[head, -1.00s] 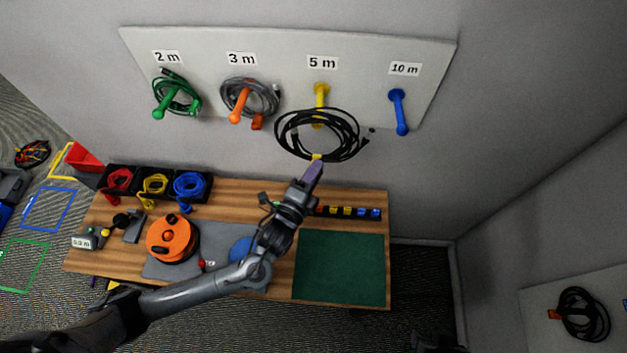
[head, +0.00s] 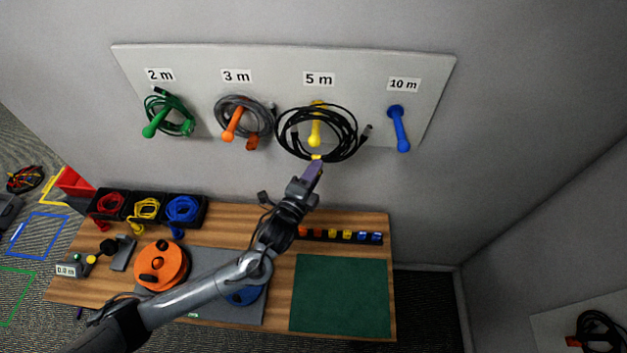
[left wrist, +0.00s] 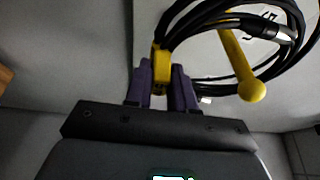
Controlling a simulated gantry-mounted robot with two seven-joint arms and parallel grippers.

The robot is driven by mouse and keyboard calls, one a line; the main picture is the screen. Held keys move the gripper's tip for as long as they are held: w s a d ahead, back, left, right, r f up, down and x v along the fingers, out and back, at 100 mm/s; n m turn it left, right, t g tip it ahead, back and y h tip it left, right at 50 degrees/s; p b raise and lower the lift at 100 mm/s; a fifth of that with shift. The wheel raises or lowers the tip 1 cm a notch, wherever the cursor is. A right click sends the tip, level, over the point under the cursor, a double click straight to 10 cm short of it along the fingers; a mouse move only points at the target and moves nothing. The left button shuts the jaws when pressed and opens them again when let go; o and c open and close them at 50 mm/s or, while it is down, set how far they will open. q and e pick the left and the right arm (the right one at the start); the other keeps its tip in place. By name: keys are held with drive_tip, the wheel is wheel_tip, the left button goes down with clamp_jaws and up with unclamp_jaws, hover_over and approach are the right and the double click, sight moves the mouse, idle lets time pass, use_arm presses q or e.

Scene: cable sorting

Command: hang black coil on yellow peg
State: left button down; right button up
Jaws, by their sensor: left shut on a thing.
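The black coil (head: 356,140) is a loop of black cable with a yellow tie (left wrist: 160,66) at its bottom. My left gripper (head: 316,165) is shut on the coil at this yellow tie and holds it up against the board. The yellow peg (head: 315,130) sits under the 5 m label, and in the head view it shows inside the loop. In the left wrist view the peg's round tip (left wrist: 252,91) shows in front of part of the coil. I cannot tell whether the cable rests on the peg. My right gripper is not in view.
A green coil (head: 182,126) hangs at the green peg and a grey coil (head: 262,117) at the orange peg. The blue peg (head: 398,125) is bare. Below, the table holds bins, an orange reel (head: 150,275) and a clear green mat (head: 340,300).

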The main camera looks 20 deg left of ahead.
use_arm(q)
drive_tip(key=w+a+f+b, duration=0.1)
drive_tip(key=w+f+b, duration=0.2)
drive_tip(key=w+b, duration=0.2)
drive_tip(key=shift+w+a+f, duration=0.35)
drive_tip(key=shift+w+a, duration=0.05)
idle(0.5)
drive_tip(key=shift+f, duration=0.25)
idle(0.4)
drive_tip(key=c, duration=0.9)
unclamp_jaws()
drive_tip(key=shift+r, duration=0.1)
